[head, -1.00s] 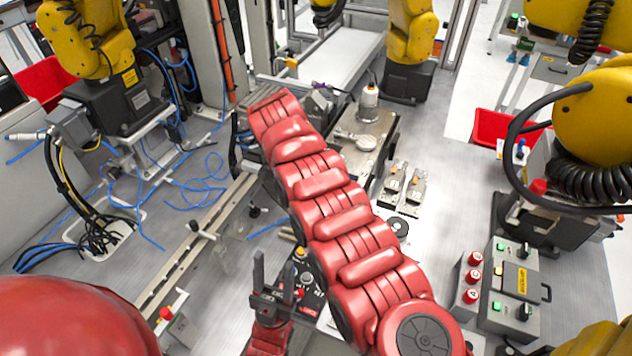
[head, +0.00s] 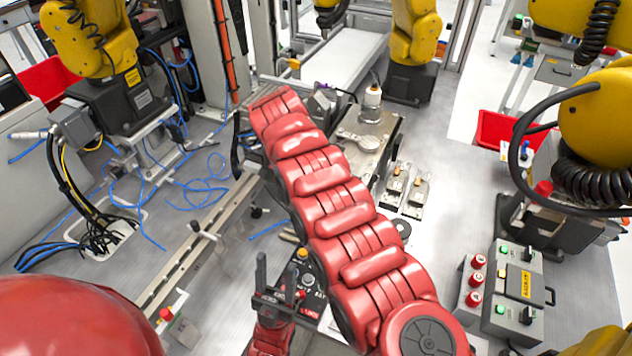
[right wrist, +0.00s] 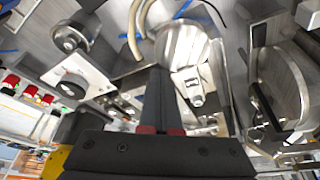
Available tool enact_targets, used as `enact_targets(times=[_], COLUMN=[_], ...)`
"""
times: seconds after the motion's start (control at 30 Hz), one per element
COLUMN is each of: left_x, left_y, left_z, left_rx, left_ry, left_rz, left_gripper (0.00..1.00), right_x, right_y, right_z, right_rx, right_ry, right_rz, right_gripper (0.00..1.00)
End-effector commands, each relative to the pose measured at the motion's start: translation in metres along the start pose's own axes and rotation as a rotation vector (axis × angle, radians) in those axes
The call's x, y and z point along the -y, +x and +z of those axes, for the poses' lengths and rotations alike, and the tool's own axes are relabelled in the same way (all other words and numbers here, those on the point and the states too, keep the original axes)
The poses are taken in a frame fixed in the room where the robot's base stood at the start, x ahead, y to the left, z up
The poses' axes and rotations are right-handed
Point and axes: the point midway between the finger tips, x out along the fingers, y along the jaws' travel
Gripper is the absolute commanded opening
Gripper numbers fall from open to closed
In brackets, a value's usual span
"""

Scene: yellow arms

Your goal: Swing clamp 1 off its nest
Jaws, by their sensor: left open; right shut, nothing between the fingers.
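My right arm (head: 330,200) reaches far across the bench, and its gripper is mostly hidden beyond the arm's end in the head view. In the right wrist view the right gripper (right wrist: 158,72) is shut and empty. Its fingers overlap the edge of a round silver disc (right wrist: 186,42); I cannot tell whether they touch. A small bright metal latch-like part (right wrist: 192,88) lies just right of the fingers. I cannot tell which part is clamp 1. My left gripper (head: 276,268) is open and empty, pointing up near the bench front.
Two small metal fixtures (head: 405,190) with orange parts sit right of my arm. A metal block (head: 380,130) with a round lid and white bottle (head: 373,97) stands behind. A control box (head: 518,285) is at right. Blue cables (head: 205,185) lie loose at left.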

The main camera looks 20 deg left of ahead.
Motion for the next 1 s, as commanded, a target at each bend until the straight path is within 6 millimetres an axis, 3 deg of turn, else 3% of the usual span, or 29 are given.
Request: enact_targets(times=[0.23,0.3,0.7,0.83,1.0], left_x=[-0.001,0.0,0.004,0.004,0.004], left_y=[-0.017,0.003,0.07,0.082,0.084], left_z=[0.003,-0.001,-0.012,-0.014,-0.014], left_rx=[0.0,0.0,0.0,0.0,0.0], left_ry=[0.0,0.0,0.0,0.0,0.0], left_rz=[0.0,0.0,0.0,0.0,0.0], left_gripper=[0.5,0.5,0.5,0.5,0.5], right_x=[0.002,0.002,0.0,0.0,-0.001], right_y=[-0.027,-0.051,-0.151,-0.167,-0.171], right_z=[0.003,-0.001,-0.003,-0.003,-0.001], right_rx=[0.001,0.0,0.0,0.0,0.0], right_ry=[-0.002,-0.002,-0.001,0.0,0.001], right_rz=[-0.009,-0.009,-0.004,-0.002,-0.002], right_gripper=[0.0,0.0,0.0,0.0,0.0])
